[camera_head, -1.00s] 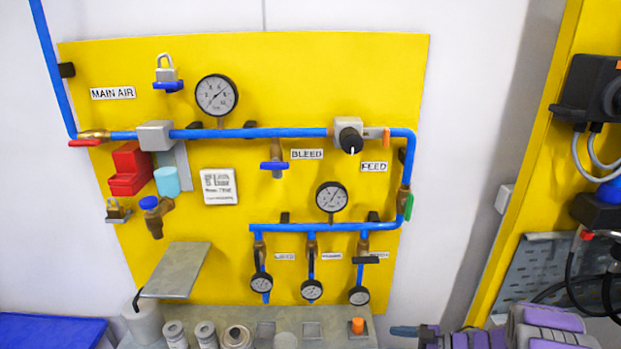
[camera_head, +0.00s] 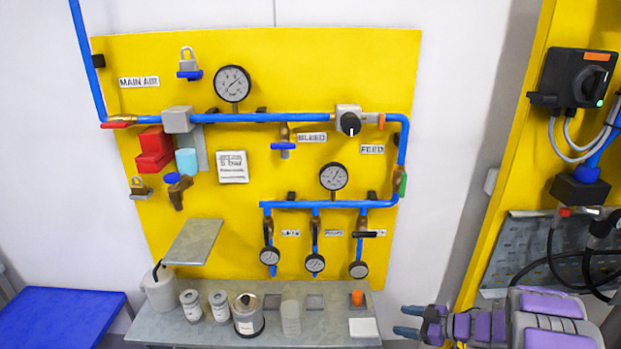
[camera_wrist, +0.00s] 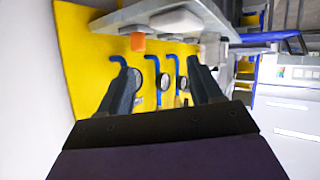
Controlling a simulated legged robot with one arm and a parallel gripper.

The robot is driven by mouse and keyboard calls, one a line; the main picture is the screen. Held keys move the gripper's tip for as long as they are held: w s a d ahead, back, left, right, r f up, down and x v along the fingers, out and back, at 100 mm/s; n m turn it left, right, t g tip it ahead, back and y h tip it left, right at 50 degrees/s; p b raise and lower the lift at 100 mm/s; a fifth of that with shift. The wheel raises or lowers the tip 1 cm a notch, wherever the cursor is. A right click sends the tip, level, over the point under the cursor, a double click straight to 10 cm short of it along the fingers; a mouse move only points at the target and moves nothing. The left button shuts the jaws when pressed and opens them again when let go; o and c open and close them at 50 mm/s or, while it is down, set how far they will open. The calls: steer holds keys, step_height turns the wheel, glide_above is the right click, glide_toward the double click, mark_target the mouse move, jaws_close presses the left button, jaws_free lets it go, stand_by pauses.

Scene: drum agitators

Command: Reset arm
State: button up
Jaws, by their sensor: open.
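My gripper (camera_head: 408,321) is at the lower right of the head view, to the right of the grey shelf's right end. Its two dark fingers point left and stand apart with nothing between them. In the wrist view, the fingers of my gripper (camera_wrist: 163,85) are spread, with blue pipes and small gauges visible beyond them. That view looks upside down, with the shelf edge at the top. Purple and grey links of my arm (camera_head: 475,325) run to the right edge.
A yellow air panel (camera_head: 270,70) carries blue pipes, gauges and valves. The grey shelf (camera_head: 210,338) below holds canisters, an orange-topped piece (camera_head: 357,298) and a white block (camera_head: 363,327). A blue table (camera_head: 60,320) stands left. Another yellow panel (camera_head: 487,230) with cables stands right.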

steer(key=w+d+r+m+t+h, duration=0.3)
steer(key=w+d+r+h, duration=0.5)
steer(key=r, duration=0.3)
steer(key=s+d+r+m+h, duration=0.4)
steer(key=r+h, duration=0.2)
steer(key=r, duration=0.2)
steer(key=s+a+r+m+g+h, duration=0.2)
steer(key=s+r+m+g+h, duration=0.15)
steer(key=s, duration=0.85)
steer(key=s+a+g+y, duration=0.2)
steer(key=s+a, duration=0.5)
steer(key=s, duration=0.4)
steer(key=s+a+f+m+g+y, duration=0.1)
steer(key=s+a+g+y, duration=0.1)
steer(key=s+a, duration=0.6)
steer(key=s+a+f+m+g+y, duration=0.1)
steer(key=s+a+g+y, duration=0.2)
steer(key=s+a, duration=0.5)
steer(key=s+g, duration=0.1)
steer(key=s, duration=0.6)
steer(key=shift+s+a+f+g, duration=0.15)
steer(key=shift+g, duration=0.2)
